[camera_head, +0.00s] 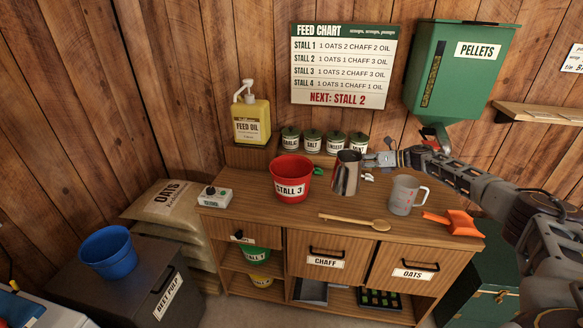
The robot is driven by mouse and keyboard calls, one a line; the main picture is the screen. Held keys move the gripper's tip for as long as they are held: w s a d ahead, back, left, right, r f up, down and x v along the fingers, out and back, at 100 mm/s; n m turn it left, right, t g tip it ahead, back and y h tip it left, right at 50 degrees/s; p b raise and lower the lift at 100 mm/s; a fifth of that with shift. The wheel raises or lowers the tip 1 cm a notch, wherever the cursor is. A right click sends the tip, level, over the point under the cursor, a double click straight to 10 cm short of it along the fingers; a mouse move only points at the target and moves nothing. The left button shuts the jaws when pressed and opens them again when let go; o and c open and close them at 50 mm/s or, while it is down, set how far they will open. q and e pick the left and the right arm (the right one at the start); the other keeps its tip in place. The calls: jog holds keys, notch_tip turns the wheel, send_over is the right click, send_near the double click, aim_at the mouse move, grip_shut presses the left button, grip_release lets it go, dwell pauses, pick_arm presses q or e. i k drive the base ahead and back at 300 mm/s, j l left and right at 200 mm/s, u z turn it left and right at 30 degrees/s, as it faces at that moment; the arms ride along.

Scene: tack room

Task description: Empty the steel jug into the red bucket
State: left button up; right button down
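The steel jug (345,174) stands upright on the wooden counter, right of the red bucket. The red bucket (290,172) is labelled "STALL 3" and stands upright on the counter; its inside looks empty from here, though its floor is partly hidden. My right gripper (372,159) comes in from the right with its fingers at the right side of the jug, by its upper part. The fingers are small in view, and whether they are closed on the jug's handle is unclear. The jug's contents are not visible. My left gripper is not in view.
Several lidded tins (312,141) line the back. A yellow feed oil container (251,122) stands back left, a small switch box (214,198) front left.

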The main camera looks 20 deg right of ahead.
aim_at(290, 174)
jog(key=i, duration=1)
